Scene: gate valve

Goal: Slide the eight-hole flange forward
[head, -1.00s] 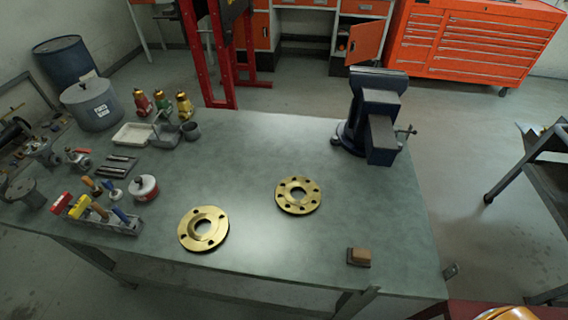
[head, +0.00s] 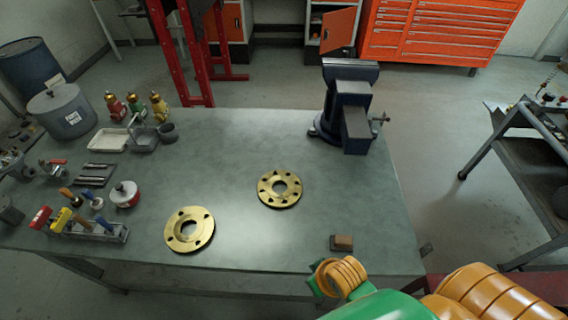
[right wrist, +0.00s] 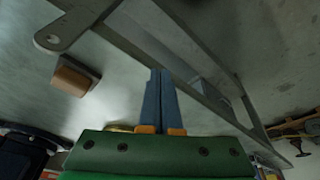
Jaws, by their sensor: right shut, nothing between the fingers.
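The eight-hole flange (head: 268,190) is a brass ring with many small holes around a central bore. It lies flat on the bench in the head view, just right of the middle of the bench top. My right arm comes in at the bottom right of the head view, near the front edge, well short of the flange; its fingertips do not show there. In the right wrist view my right gripper (right wrist: 160,72) has its two blue fingers together, with nothing between them. My left gripper is not in view.
A second brass flange (head: 175,231) with fewer holes lies nearer the front left. A brown-topped block (head: 342,242) sits by the front right and shows in the right wrist view (right wrist: 74,76). A vise (head: 352,105) stands behind. Tools fill the left side; the bench (head: 225,150) is clear behind the flanges.

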